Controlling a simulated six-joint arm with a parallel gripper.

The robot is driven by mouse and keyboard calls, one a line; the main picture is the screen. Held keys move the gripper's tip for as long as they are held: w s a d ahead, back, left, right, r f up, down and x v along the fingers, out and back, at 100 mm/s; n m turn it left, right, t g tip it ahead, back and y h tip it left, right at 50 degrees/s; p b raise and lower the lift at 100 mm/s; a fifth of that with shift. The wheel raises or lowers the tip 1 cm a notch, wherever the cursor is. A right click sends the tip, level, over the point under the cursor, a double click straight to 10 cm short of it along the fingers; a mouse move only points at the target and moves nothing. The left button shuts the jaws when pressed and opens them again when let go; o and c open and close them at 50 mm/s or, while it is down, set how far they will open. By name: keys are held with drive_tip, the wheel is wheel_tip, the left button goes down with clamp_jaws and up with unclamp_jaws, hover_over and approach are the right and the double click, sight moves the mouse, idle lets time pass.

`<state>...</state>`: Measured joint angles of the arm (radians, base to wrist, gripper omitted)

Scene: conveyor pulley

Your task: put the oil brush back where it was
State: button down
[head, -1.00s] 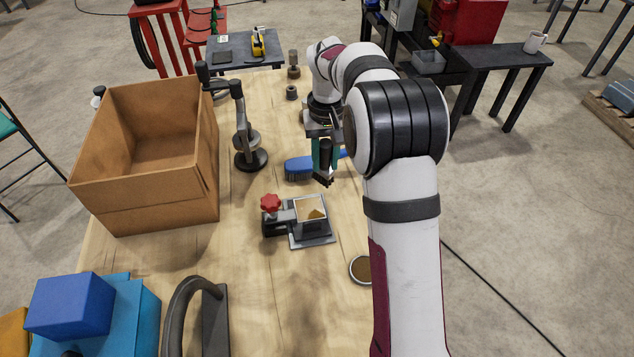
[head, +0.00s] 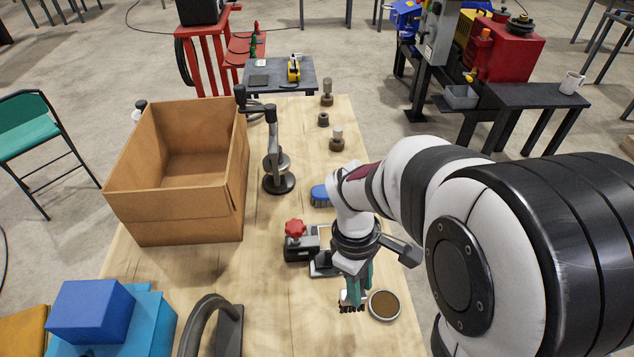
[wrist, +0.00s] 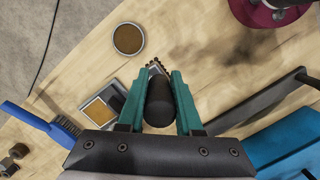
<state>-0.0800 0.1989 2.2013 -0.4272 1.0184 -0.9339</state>
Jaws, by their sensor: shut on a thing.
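My gripper (head: 355,292) is shut on the oil brush (wrist: 160,100), a short brush with a thick black round handle. The teal fingers (wrist: 160,105) lie on both sides of the handle in the wrist view. Its dark bristles (head: 350,305) point down near the table in the head view; whether they touch it is unclear. A round dish (head: 385,320) with a pale rim and brown inside sits just right of the brush. In the wrist view the dish (wrist: 116,47) is beyond the brush, up and left.
A red-knobbed fixture (head: 297,248) with a square plate stands behind the gripper, partly hidden by my arm. A blue brush (head: 319,195) lies farther back. A cardboard box (head: 185,215) and a crank stand (head: 278,180) are left. Bare wood (head: 280,310) lies left of the gripper.

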drive_tip(key=a+f, duration=0.1)
drive_tip(key=f, duration=0.1)
drive_tip(key=w+a+f, duration=0.1)
drive_tip(key=a+f, duration=0.1)
drive_tip(key=w+a+f, duration=0.1)
drive_tip(key=f, duration=0.2)
drive_tip(key=shift+a, duration=0.4)
drive_tip(key=shift+f, duration=0.1)
drive_tip(key=c, duration=0.6)
unclamp_jaws()
drive_tip(key=shift+f, duration=0.1)
